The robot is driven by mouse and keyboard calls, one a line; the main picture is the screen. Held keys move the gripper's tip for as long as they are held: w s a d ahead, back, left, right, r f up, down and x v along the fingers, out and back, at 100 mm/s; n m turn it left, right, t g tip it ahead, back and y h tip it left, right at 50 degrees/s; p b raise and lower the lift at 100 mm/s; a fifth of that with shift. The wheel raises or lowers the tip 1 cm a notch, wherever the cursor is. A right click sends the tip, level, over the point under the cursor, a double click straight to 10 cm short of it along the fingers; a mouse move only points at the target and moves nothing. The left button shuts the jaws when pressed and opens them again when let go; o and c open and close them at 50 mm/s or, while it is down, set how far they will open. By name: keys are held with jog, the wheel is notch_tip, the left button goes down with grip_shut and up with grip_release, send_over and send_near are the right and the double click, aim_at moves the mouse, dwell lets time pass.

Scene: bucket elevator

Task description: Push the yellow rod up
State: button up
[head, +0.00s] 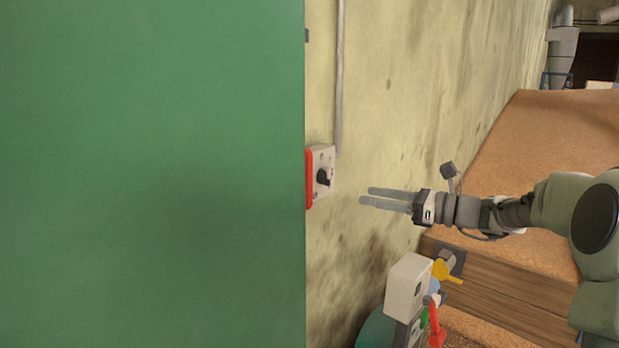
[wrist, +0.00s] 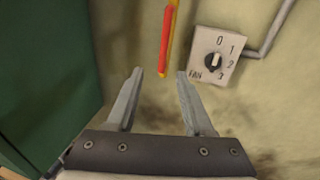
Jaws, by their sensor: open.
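In the wrist view, a thin yellow strip (wrist: 174,18), which may be the yellow rod, runs along a red bar (wrist: 165,42) at the top middle. The red bar also shows in the head view as a narrow strip (head: 308,180) at the green panel's edge. My gripper (head: 366,195) is open and empty, its fingers pointing left toward the wall beside the fan switch. In the wrist view my gripper (wrist: 158,75) has the bar's lower end between its fingertips in the picture; I cannot tell the depth gap.
A grey fan switch (wrist: 214,56) with a black knob is on the wall right of the bar, with a conduit. A large green panel (head: 150,170) fills the left of the head view. A white box and yellow and red parts (head: 445,270) stand below my gripper.

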jog(key=p, duration=0.2)
send_near(309, 201)
jog(key=w+a+r, duration=0.1)
jog(key=a, duration=0.2)
jog(key=w+a+r, duration=0.2)
jog(key=a, duration=0.1)
jog(key=w+a+r, duration=0.1)
jog(key=w+a, duration=0.1)
jog(key=a, duration=0.1)
jog(key=shift+w+a+r, duration=0.1)
jog(key=shift+w+r, duration=0.1)
jog(key=shift+r, duration=0.1)
grip_shut()
dwell(0.9)
